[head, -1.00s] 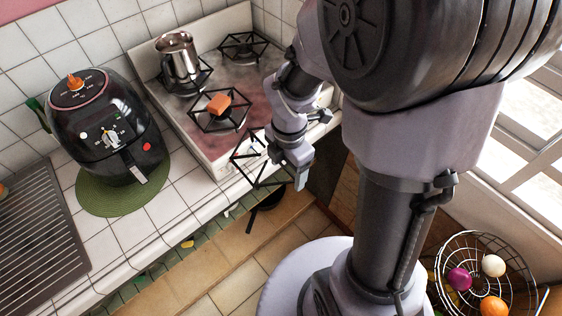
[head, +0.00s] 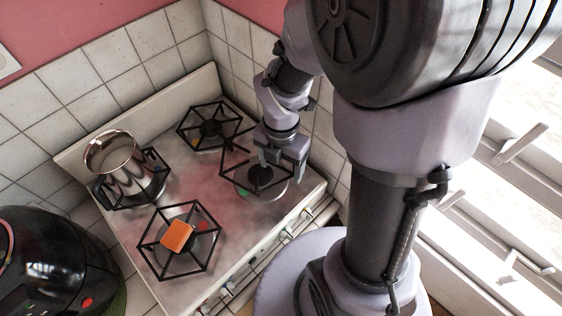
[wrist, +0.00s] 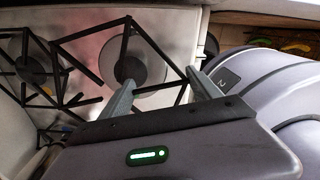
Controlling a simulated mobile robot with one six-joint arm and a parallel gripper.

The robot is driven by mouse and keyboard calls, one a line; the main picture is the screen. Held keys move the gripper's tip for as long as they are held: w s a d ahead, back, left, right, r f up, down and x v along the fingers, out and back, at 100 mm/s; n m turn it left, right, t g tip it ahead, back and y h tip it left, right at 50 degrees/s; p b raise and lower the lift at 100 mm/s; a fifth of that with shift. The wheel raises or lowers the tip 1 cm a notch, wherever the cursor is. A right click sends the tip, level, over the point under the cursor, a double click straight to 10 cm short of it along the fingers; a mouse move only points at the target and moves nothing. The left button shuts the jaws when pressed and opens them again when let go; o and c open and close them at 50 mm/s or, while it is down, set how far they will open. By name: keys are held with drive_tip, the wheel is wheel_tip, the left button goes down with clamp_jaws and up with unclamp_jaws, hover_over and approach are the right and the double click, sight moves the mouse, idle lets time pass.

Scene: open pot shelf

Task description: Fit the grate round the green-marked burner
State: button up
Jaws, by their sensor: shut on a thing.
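The green-marked burner (head: 258,178) is the front-right one on the stove, a dark cap on a pale disc. A green mark (head: 244,191) shows at its left edge in the head view. My gripper (head: 282,170) is shut on a black wire grate (head: 226,152) at the burner's right side. The grate's bars overlap the burner in the head view. In the wrist view the grate (wrist: 125,40) crosses the round burner (wrist: 140,72), in front of my two fingers (wrist: 160,78). I cannot tell whether it touches the stove. My gripper hides part of it.
A steel pot (head: 112,160) stands on the back-left grate. An orange block (head: 178,236) sits at the front-left grate (head: 150,260). Another grate (head: 205,112) stands at the back right, close to the held one. A black appliance (head: 45,265) stands left of the stove.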

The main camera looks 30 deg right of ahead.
wheel_tip(320, 180, down, 6)
drive_tip(key=b, duration=0.5)
drive_tip(key=shift+s, duration=0.1)
drive_tip(key=shift+f, duration=0.1)
idle(0.8)
drive_tip(key=o, duration=1.8)
drive_tip(key=shift+s+d, duration=0.1)
drive_tip(key=shift+s, duration=0.05)
drive_tip(key=shift+o, duration=0.2)
wheel_tip(320, 180, up, 18)
drive_tip(key=p, duration=0.6)
drive_tip(key=shift+f+p, duration=0.2)
drive_tip(key=shift+p, duration=0.1)
